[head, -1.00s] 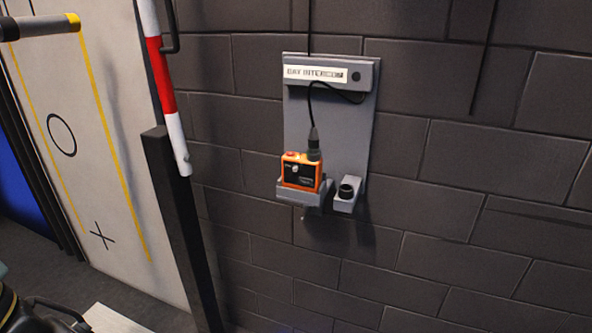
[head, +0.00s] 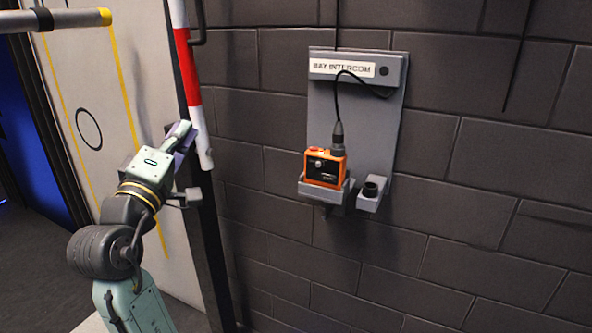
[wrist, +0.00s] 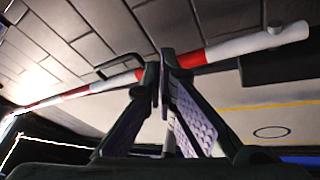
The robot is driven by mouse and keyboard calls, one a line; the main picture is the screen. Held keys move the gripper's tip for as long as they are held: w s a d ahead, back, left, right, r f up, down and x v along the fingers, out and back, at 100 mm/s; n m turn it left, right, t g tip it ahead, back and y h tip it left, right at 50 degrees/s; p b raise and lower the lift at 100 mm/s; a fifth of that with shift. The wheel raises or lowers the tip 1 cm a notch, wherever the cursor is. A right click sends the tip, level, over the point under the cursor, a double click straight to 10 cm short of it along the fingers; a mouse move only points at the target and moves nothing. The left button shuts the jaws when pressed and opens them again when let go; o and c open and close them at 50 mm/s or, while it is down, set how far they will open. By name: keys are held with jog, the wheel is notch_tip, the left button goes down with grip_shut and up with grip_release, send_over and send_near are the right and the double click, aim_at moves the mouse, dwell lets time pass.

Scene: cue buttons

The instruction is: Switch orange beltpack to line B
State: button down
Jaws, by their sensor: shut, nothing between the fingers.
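The orange beltpack (head: 325,167) sits in a grey cradle (head: 326,194) on the wall panel marked BAY INTERCOM. A black cable (head: 340,105) with a dark plug runs from the panel's top box down into the top of the beltpack. A red button and a small light knob show on it, too small to read. My gripper (head: 187,134) is to the left of the panel, in front of the striped pole and well apart from the beltpack. In the wrist view the fingers (wrist: 163,65) are together and empty, and the beltpack is not visible.
A red and white pole (head: 187,65) stands left of the panel, close to my gripper. A grey holder with a black round socket (head: 371,188) is right of the cradle. A horizontal grey bar (head: 55,19) is at upper left.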

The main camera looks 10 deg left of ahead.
aim_at(308, 158)
jog(key=w+d+f+m+g+h, duration=0.1)
jog(key=w+d+f+g+h, duration=0.1)
jog(key=d+f+g+h, duration=0.4)
jog(key=d+f+h, duration=0.2)
jog(key=d+f, duration=0.1)
jog(key=d, duration=0.1)
jog(key=shift+w+d+g+h+b, duration=0.2)
jog(key=shift+d+g+h+b, duration=0.1)
jog(key=shift+h+b, duration=0.1)
jog(key=shift+f, duration=0.1)
jog(key=w+d+p, duration=0.1)
jog(key=w+d, duration=0.1)
jog(key=d, duration=0.1)
jog(key=w+d+p, duration=0.1)
jog(key=w+d, duration=0.2)
jog(key=w+d+p, duration=0.1)
jog(key=w+d, duration=0.1)
jog(key=d, duration=0.1)
jog(key=shift+w, duration=0.15)
